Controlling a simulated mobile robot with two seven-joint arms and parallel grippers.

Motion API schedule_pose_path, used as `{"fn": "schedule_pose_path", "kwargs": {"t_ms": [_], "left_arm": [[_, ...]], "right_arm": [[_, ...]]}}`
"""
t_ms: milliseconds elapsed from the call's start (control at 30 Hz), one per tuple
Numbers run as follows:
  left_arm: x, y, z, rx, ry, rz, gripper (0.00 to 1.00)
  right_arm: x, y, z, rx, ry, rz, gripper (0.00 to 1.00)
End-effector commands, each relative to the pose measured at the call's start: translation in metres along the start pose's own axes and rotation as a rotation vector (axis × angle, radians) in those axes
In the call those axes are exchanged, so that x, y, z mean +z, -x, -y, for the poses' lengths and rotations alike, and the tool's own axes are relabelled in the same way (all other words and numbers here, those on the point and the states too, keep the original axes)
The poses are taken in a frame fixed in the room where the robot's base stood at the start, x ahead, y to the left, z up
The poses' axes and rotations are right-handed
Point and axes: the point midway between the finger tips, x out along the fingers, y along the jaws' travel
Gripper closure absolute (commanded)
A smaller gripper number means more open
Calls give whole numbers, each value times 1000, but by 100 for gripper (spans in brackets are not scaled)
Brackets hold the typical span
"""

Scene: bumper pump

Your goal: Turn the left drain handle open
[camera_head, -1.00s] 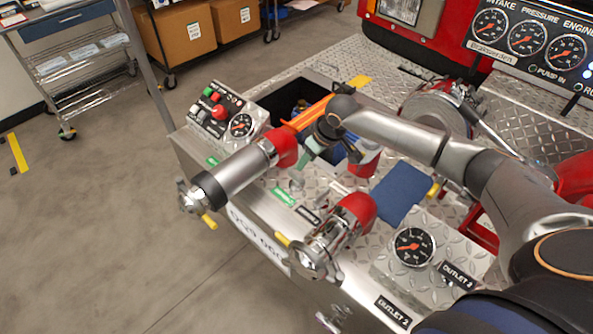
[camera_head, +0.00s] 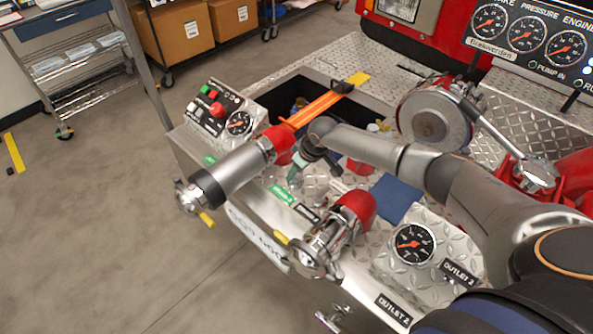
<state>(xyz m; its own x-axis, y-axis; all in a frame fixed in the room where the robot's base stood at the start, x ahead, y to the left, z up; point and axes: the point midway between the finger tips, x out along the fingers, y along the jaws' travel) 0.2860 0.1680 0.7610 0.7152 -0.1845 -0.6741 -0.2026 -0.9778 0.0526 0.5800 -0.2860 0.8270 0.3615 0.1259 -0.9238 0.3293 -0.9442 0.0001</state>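The left drain handle (camera_head: 207,219) is a small yellow lever under the front end of the left silver outlet pipe (camera_head: 230,173). A second yellow lever (camera_head: 281,238) sits beside the middle outlet pipe (camera_head: 325,238). My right gripper (camera_head: 294,177) hangs over the metal deck between the two pipes, near the green label. It is apart from both yellow levers, up and to the right of the left one. Its fingers are small and seen from behind, so their opening is unclear. My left gripper is not in view.
An orange strap (camera_head: 325,104) crosses the open dark bin behind my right gripper. A control box (camera_head: 219,110) with buttons and a gauge stands at the left. A pressure gauge (camera_head: 413,243) stands at the right. The floor left of the bumper is clear.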

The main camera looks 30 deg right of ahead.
Motion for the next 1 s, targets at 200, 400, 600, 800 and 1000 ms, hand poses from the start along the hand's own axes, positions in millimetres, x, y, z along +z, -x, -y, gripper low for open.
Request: {"fn": "schedule_pose_path", "kwargs": {"t_ms": [200, 400, 600, 800, 1000], "left_arm": [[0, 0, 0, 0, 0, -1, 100], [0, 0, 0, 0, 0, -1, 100], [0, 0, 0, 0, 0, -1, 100], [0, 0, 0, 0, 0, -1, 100], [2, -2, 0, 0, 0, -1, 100]], "right_arm": [[0, 0, 0, 0, 0, 0, 79], [0, 0, 0, 0, 0, 0, 100], [0, 0, 0, 0, 0, 0, 100], [0, 0, 0, 0, 0, 1, 100], [1, -1, 0, -8, 19, 1, 100]]}}
